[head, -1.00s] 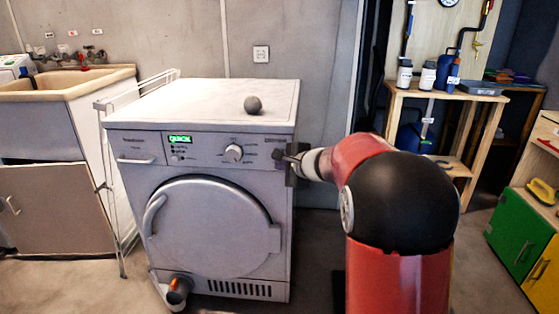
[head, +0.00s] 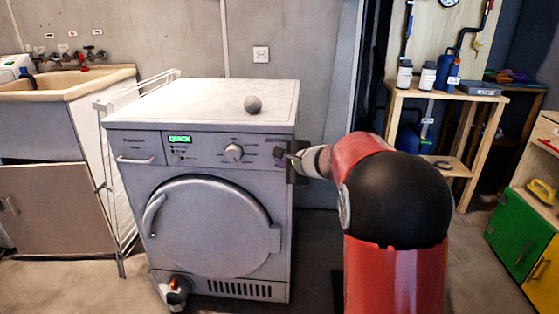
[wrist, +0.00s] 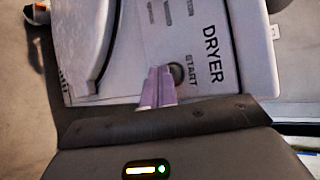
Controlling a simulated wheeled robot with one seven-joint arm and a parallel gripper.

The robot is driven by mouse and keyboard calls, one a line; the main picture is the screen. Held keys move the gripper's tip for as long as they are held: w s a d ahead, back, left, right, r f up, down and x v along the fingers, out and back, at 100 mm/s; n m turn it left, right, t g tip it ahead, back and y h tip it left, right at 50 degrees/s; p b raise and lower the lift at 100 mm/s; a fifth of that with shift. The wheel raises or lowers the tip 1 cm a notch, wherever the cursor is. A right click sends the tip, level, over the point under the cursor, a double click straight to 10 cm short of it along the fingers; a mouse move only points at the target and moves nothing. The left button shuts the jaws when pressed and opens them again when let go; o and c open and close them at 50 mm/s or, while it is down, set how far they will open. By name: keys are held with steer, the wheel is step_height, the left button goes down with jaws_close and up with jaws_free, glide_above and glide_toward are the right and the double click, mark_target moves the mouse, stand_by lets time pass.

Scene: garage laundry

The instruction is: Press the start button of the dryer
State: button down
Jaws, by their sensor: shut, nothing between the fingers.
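The dryer (head: 205,160) is a white-grey front loader with its round door shut and a green lit display (head: 180,139) reading QUICK. In the wrist view its panel (wrist: 150,40) carries the words DRYER and START. The dark round start button (wrist: 177,71) sits beside the START label. My gripper (wrist: 160,70) is shut and empty, its pale fingertips right beside the button; I cannot tell whether they touch it. In the head view my gripper (head: 280,153) is at the right end of the dryer's control panel. The button is not clearly visible there.
A grey ball (head: 252,104) rests on the dryer's top. A small object (head: 174,292) lies on the floor at the dryer's lower left. A wire rack (head: 115,185) and a sink cabinet (head: 55,200) stand left. A wooden shelf (head: 470,97) stands back right.

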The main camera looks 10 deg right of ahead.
steer(key=shift+w+d, duration=0.1)
steer(key=shift+w, duration=0.15)
steer(key=shift+s, duration=0.1)
stand_by(0.4)
steer(key=shift+s+a+b, duration=0.25)
steer(key=shift+s+b, duration=0.3)
steer(key=shift+s, duration=0.15)
steer(key=shift+s+a+b, duration=0.25)
steer(key=shift+s+b, duration=0.15)
steer(key=shift+s, duration=0.4)
steer(key=shift+s+a+b, duration=0.3)
steer(key=shift+s+b, duration=0.1)
steer(key=shift+s, duration=0.4)
steer(key=shift+s+a+b, duration=0.25)
steer(key=shift+s+b, duration=0.15)
steer(key=shift+s, duration=0.4)
